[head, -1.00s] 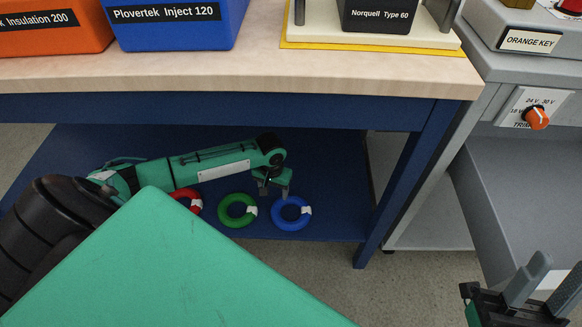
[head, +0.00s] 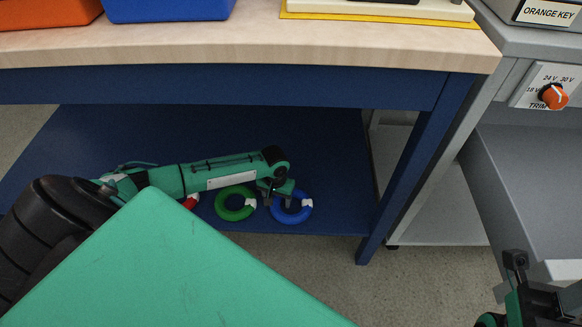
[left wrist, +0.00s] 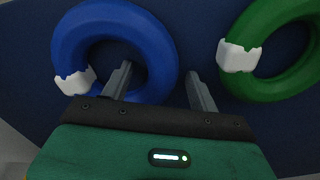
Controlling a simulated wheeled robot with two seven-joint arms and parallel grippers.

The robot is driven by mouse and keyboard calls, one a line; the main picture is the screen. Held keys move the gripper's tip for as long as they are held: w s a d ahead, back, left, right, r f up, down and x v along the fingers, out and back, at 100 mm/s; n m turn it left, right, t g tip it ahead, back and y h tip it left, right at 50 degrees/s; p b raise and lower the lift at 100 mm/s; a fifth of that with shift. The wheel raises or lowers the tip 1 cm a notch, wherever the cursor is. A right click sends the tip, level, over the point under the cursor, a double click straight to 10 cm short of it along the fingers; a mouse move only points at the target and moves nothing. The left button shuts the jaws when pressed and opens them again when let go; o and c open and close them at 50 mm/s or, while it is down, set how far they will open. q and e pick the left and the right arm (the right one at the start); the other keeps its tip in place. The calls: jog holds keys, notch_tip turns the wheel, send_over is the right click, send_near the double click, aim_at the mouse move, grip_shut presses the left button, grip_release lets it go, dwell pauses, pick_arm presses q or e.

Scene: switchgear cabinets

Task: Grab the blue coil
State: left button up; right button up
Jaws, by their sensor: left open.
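The blue coil (head: 293,220) is a ring with a white band, lying on the blue lower shelf under the bench. My left gripper (head: 279,197) is open and low at its left side. In the left wrist view, one finger of the left gripper (left wrist: 160,85) is over the hole of the blue coil (left wrist: 165,72) and the other is outside its rim, towards the green coil. I cannot tell how deep the fingertips sit. My right gripper (head: 532,290) is partly in view at the lower right, and its jaws are not clear.
The green coil (head: 234,217) lies left of the blue one and also shows in the left wrist view (left wrist: 270,88). The red coil (head: 191,203) is mostly hidden by my left arm. The wooden bench top (head: 250,45) is above, and a bench leg (head: 400,185) stands to the right.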

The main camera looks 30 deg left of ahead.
pick_arm(q)
grip_shut()
jog(key=shift+r, duration=0.1)
dwell(0.3)
